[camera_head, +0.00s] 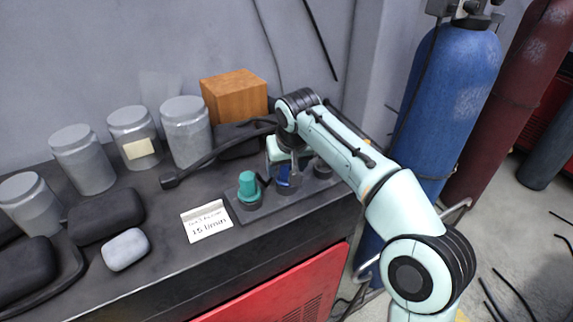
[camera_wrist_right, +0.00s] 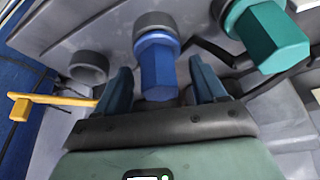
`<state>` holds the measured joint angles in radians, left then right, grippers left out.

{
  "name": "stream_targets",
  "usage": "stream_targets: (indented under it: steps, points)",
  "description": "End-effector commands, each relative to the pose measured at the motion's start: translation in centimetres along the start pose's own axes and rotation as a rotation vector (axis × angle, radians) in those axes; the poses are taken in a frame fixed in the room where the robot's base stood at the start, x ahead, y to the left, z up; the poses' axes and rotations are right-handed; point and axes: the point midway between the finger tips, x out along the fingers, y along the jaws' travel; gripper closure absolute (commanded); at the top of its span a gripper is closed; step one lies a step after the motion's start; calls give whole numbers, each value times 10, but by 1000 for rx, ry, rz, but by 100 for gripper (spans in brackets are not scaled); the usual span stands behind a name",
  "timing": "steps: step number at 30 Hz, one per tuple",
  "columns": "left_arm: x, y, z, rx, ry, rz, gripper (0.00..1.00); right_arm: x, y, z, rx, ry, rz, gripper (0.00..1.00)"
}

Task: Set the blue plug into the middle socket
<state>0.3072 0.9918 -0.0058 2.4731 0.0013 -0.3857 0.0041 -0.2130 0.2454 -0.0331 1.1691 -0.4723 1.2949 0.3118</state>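The blue plug (camera_head: 284,177) stands in the middle socket of the dark socket strip (camera_head: 243,213); in the wrist view the plug (camera_wrist_right: 159,68) sits in a grey ring (camera_wrist_right: 167,21). My right gripper (camera_head: 286,165) is over it, partly covering it in the head view. In the wrist view the fingers of the right gripper (camera_wrist_right: 161,88) are open on either side of the plug, with gaps visible. The teal plug (camera_head: 248,187) stands in the left socket and also shows in the wrist view (camera_wrist_right: 268,36). The right socket (camera_head: 322,168) is empty. My left gripper is out of view.
A printed card (camera_head: 207,221) lies left of the strip. A wooden block (camera_head: 234,97), several grey jars (camera_head: 186,132) and a dark cable (camera_head: 225,146) are behind and left. A blue gas cylinder (camera_head: 447,100) stands at the right. A pale lump (camera_head: 125,249) lies near the front.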

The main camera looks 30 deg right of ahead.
Motion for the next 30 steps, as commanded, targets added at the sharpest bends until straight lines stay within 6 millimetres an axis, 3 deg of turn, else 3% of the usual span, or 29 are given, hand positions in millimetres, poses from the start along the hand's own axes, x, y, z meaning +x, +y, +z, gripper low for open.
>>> stream_targets:
  steps: [7,21,30]
  points:
    - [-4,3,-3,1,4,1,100,-19,0,-1,0,4,-2,30]
    - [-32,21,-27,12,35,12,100,-118,-1,-3,0,7,-2,30]
    - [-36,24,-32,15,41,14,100,-134,0,0,0,0,0,30]
